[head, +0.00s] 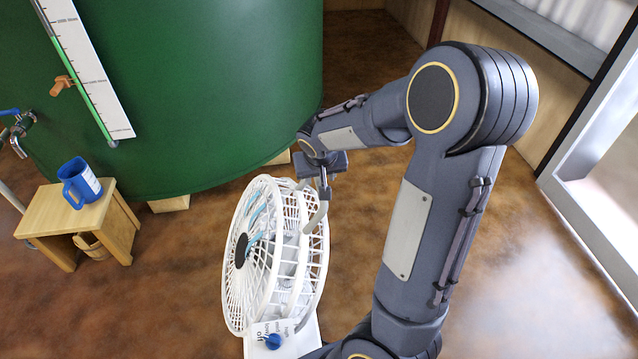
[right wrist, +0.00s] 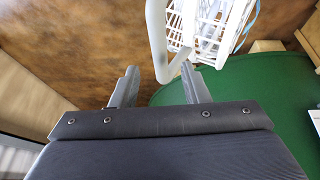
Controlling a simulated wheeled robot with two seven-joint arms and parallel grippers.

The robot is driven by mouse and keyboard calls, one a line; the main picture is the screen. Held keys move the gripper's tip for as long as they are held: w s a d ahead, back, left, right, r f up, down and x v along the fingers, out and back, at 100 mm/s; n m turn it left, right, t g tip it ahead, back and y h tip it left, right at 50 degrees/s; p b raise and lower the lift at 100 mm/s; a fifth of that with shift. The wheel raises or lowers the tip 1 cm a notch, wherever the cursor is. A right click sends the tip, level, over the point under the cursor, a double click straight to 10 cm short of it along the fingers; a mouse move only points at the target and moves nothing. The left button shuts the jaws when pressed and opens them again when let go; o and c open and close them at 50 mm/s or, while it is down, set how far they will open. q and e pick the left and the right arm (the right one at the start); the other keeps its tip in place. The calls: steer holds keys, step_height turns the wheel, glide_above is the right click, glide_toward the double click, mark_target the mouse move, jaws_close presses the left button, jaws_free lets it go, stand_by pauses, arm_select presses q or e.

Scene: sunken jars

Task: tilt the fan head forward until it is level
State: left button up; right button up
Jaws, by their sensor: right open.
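The white fan (head: 268,255) stands in the lower middle of the head view, its caged head facing left. A white bar, the fan's handle (head: 317,214), curves off the back of the head. My right gripper (head: 324,187) is at the top of this bar. In the right wrist view the open fingers (right wrist: 160,78) point towards the handle (right wrist: 157,40), which passes at or just beyond the fingertips. I cannot tell whether they touch it. Part of the cage (right wrist: 212,28) shows behind. The fan's base is partly hidden by my right arm. My left gripper is not in view.
A large green tank (head: 215,90) stands behind the fan. A wooden stool (head: 105,215) with a blue mug (head: 78,184) on it is at the left. A blue knob (head: 273,341) sits on the fan's base. Brown floor is clear to the right of my arm.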

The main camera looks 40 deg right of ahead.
mark_target(320, 183)
steer(key=b+x, duration=0.1)
steer(key=x, duration=0.4)
jaws_close()
